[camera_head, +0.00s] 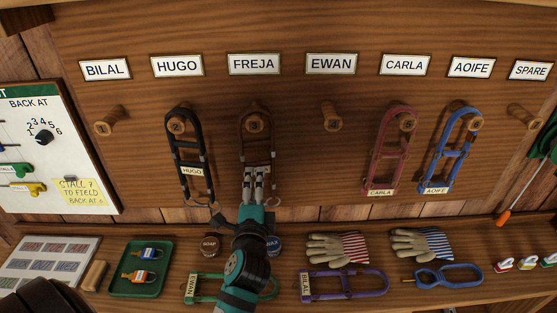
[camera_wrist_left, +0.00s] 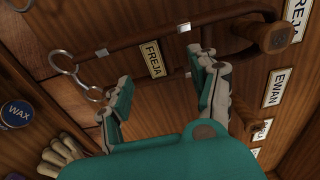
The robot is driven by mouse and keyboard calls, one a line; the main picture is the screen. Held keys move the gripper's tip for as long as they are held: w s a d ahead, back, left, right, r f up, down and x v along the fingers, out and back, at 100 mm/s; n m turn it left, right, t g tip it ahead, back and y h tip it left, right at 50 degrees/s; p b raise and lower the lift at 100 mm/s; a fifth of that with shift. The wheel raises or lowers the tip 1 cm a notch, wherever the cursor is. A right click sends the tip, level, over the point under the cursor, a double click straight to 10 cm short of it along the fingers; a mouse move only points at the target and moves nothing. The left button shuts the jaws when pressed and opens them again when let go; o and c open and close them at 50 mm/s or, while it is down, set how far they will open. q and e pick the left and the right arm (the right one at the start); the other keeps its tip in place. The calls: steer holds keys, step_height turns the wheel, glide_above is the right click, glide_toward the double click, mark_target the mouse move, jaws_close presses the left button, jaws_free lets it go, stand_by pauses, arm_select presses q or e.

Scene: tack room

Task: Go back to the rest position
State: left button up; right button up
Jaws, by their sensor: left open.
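My left gripper (camera_head: 258,178) points up at the board, in front of the lower end of the brown Freja halter (camera_head: 256,135). That halter hangs from the peg under the FREJA plate (camera_head: 254,64). In the left wrist view my left gripper (camera_wrist_left: 160,58) has its fingers spread. The halter's name tag (camera_wrist_left: 153,59) shows in the gap between them, and I see no grip on it. Whether a finger touches the strap I cannot tell. My right gripper is not in view.
Hugo (camera_head: 187,150), Carla (camera_head: 388,150) and Aoife (camera_head: 449,150) halters hang on either side. The Bilal (camera_head: 125,120), Ewan (camera_head: 332,115) and Spare (camera_head: 522,117) pegs are bare. Below my arm lie the green Ewan halter (camera_head: 205,288), purple Bilal halter (camera_head: 345,285) and tins (camera_head: 209,245).

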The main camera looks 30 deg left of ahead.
arm_select(q)
steer(key=s+d+f+n+g+h, duration=0.55)
steer(key=s+f, duration=0.45)
steer(key=s, duration=0.2)
steer(key=s+d+f+n+g+h, duration=0.45)
steer(key=s+d+f+g, duration=0.2)
steer(key=s+f, duration=0.45)
step_height(320, 180, down, 27)
steer(key=s+g+y+b, duration=0.1)
steer(key=s+g+b, duration=0.1)
steer(key=s, duration=0.1)
steer(key=s+a+f, duration=0.2)
steer(key=s+f, duration=0.6)
steer(key=s+a+f+b, duration=0.1)
steer(key=s+f, duration=0.6)
steer(key=f, duration=0.1)
steer(key=shift+s+a+f+g+b, duration=0.3)
steer(key=shift+s+a+g, duration=0.05)
steer(key=shift+g, duration=0.05)
